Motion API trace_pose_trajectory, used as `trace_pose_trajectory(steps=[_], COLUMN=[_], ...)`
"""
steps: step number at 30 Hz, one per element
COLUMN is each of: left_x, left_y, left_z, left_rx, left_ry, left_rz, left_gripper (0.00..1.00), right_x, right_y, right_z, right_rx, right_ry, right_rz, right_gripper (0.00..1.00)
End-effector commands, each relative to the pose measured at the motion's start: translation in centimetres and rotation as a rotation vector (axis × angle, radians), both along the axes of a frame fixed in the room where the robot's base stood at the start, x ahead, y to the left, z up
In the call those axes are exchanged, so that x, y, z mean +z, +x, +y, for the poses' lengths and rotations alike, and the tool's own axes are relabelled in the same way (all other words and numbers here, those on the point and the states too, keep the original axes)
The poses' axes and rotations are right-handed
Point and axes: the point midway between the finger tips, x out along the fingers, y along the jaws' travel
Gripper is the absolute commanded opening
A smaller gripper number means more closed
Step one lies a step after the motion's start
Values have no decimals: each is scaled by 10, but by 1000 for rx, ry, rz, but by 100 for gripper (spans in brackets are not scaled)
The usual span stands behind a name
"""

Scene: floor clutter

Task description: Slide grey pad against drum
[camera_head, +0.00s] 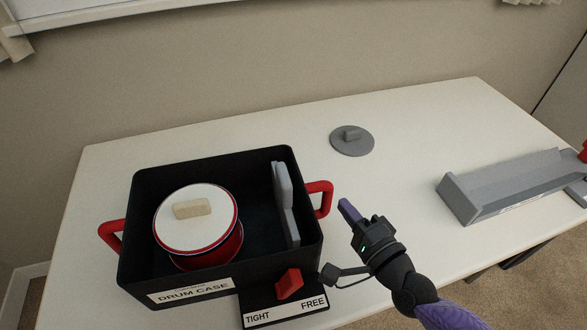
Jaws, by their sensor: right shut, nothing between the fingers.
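The drum (205,247) is red with a white top, and a beige block (192,209) lies on it. It stands in the left part of the black drum case (306,258). The grey pad (284,200) stands upright inside the case near its right wall. A clear gap separates pad and drum. My right gripper (348,210) is shut and empty, outside the case, to the right of the red right handle (320,198). My left gripper is not in view.
A red lever (289,283) sits on a black plate marked TIGHT and FREE at the case's front right. A grey disc with a knob (352,141) lies behind. A grey tray (465,206) lies at right. The table (400,135) between them is clear.

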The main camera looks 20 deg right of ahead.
Motion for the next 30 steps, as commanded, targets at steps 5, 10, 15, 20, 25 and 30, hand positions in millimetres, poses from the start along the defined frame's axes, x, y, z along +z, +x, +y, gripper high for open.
trace_pose_trajectory(steps=[5, 10, 15, 20, 25, 30], left_x=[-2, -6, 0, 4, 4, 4], left_y=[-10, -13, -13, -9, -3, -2], left_z=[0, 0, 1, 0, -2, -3], left_rx=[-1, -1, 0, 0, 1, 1], left_ry=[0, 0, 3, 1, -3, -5], left_rz=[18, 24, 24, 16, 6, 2], left_gripper=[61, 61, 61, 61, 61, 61], right_x=[0, -1, 2, 1, -1, -1], right_y=[36, 72, 89, 89, 89, 89], right_z=[8, 17, 36, 55, 61, 61], right_rx=[-3, -1, 0, 1, 1, 0], right_ry=[1, -1, 3, -1, -4, -4], right_rz=[-5, -2, 2, 1, 1, 1], right_gripper=[0, 0, 0, 0, 0, 0])
